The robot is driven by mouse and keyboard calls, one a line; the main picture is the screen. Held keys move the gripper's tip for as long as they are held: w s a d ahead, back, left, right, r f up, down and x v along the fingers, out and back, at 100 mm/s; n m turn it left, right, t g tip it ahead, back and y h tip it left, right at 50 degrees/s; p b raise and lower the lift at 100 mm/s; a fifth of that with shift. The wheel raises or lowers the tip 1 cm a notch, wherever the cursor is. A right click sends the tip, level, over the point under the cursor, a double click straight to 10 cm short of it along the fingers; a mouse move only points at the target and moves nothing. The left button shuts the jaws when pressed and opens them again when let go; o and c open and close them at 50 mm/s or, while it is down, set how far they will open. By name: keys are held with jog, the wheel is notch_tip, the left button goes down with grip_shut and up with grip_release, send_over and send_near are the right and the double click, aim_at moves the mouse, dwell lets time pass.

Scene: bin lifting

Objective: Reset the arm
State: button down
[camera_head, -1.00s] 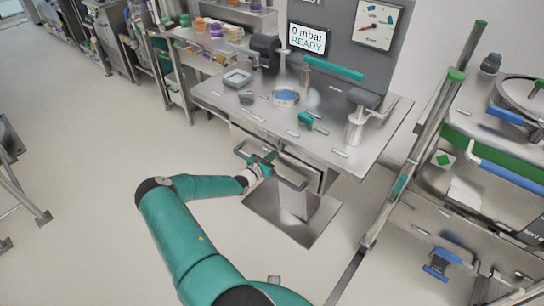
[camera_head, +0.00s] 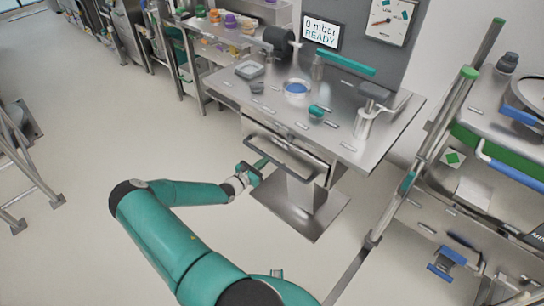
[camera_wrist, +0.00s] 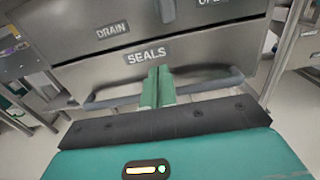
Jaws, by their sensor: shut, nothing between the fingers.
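My green arm (camera_head: 185,240) reaches forward from the bottom of the head view, bent at the elbow. My gripper (camera_head: 258,168) is at its end, low in front of the steel bench. In the wrist view my gripper's two green fingers (camera_wrist: 157,84) are together with nothing between them. They point at a steel drawer marked SEALS (camera_wrist: 110,72). The drawer's bar handle (camera_wrist: 205,84) spans behind the fingers, and it also shows in the head view (camera_head: 290,160). I cannot tell whether the fingers touch it.
The steel bench (camera_head: 345,145) holds a blue-topped round part, a small tray and a clamp. Its pedestal base plate (camera_head: 300,215) is on the floor. A frame with a tall post (camera_head: 425,155) stands at the right. The floor (camera_head: 85,130) at the left is mostly clear.

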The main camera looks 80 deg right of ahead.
jog(key=shift+v, duration=1.15)
jog(key=w+a+r+m+t+y, duration=0.2)
jog(key=w+a+r+m+y, duration=0.15)
jog(key=w+a+r, duration=0.4)
jog(key=w+a+r+m+t+y, duration=0.1)
jog(key=w+a+r+m+y, duration=0.3)
jog(key=a+r, duration=0.6)
jog(key=w+a+r+m+t+y, duration=0.25)
jog(key=w+a+r+m, duration=0.3)
jog(key=a, duration=0.65)
jog(key=s+a+r+t+y, duration=0.3)
jog(key=a+r, duration=0.6)
jog(key=a, duration=0.5)
jog(key=s+a+r+t+y, duration=0.3)
jog(key=a+r+t, duration=0.2)
jog(key=a+r, duration=0.5)
jog(key=a, duration=0.5)
jog(key=shift+s, duration=0.4)
